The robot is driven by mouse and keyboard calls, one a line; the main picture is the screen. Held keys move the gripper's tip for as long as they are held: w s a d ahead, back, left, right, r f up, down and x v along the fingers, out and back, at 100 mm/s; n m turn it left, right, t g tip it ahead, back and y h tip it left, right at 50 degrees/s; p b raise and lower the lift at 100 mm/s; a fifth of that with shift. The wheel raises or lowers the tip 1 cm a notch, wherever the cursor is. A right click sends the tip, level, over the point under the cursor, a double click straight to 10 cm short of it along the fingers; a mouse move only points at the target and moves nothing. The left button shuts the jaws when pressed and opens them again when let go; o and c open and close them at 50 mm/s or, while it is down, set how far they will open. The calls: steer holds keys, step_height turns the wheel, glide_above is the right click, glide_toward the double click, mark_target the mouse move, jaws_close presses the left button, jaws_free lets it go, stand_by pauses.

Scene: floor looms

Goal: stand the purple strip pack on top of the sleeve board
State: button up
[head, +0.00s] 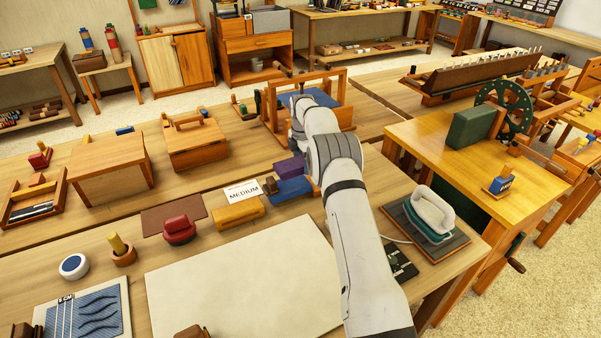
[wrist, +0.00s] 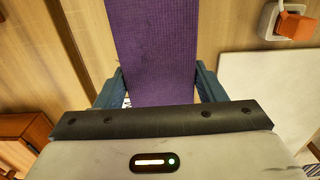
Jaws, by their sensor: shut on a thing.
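The purple strip pack (wrist: 155,50) fills the middle of the wrist view, running from between the fingers to the top edge. My gripper (wrist: 158,88) is shut on it, with a blue-grey finger on each side. In the head view a purple block (head: 289,168), seemingly this pack, shows left of my arm; its height above the table is hard to tell. My gripper is hidden by my arm there.
A blue pack (head: 291,191), a yellow pack (head: 238,213), a MEDIUM card (head: 244,190) and a red-handled block (head: 179,230) lie nearby. A wooden box (head: 194,142) stands right of the brown board. An iron (head: 432,212) rests at right. The pale mat (head: 245,280) is clear.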

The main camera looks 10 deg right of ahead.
mark_target(302, 180)
steer(key=shift+w+f, duration=0.1)
steer(key=shift+f, duration=0.75)
step_height(302, 180, down, 3)
steer(key=shift+r+p, duration=0.1)
steer(key=shift+p, duration=0.45)
steer(key=shift+f, duration=0.35)
steer(key=shift+f, duration=0.1)
steer(key=shift+f+b, duration=0.2)
steer(key=shift+b, duration=0.1)
steer(key=o, duration=1.1)
steer(key=shift+r, duration=0.1)
steer(key=shift+c, duration=0.2)
